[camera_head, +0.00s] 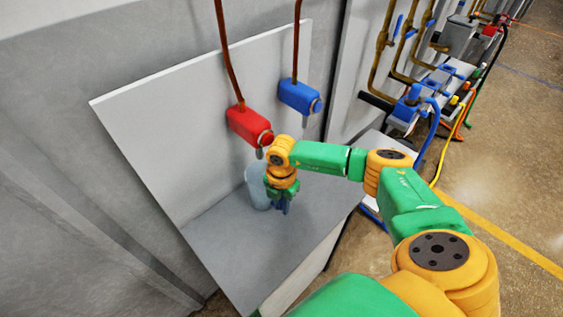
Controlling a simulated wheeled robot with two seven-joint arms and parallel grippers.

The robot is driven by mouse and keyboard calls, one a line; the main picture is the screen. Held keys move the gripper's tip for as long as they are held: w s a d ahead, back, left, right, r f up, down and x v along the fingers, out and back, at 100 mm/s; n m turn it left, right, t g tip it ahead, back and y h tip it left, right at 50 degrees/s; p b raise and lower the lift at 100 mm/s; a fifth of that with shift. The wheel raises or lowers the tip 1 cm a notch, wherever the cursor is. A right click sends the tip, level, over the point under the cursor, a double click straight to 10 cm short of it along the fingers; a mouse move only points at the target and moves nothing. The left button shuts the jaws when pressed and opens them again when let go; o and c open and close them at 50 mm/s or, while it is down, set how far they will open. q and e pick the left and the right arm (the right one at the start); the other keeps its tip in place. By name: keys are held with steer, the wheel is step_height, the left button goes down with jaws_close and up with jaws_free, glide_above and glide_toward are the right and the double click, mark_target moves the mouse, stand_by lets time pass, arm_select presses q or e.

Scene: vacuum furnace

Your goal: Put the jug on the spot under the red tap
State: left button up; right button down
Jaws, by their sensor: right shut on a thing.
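The red tap (249,125) is fixed to the white back panel, with its spout pointing down. The jug (256,187) is pale blue and translucent. It looks upright at the grey shelf, just below the red tap's spout; I cannot tell whether it touches the surface. My right gripper (281,205) points down at the jug's right side and is shut on it; the fingers partly hide that side. The spot under the red tap is hidden or cannot be made out. My left gripper is not in view.
A blue tap (300,97) sits to the right of the red one. The grey shelf (245,250) is clear in front of the jug. Pipes, valves and coloured hoses (440,80) stand at the upper right. Open floor (500,170) lies to the right.

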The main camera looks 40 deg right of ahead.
steer(key=shift+f, duration=0.15)
steer(key=c, duration=0.8)
jaws_free()
steer(key=shift+c, duration=0.2)
steer(key=shift+r, duration=0.2)
steer(key=shift+r, duration=0.35)
step_height(320, 180, up, 7)
steer(key=shift+f+b, duration=0.1)
steer(key=shift+b, duration=0.4)
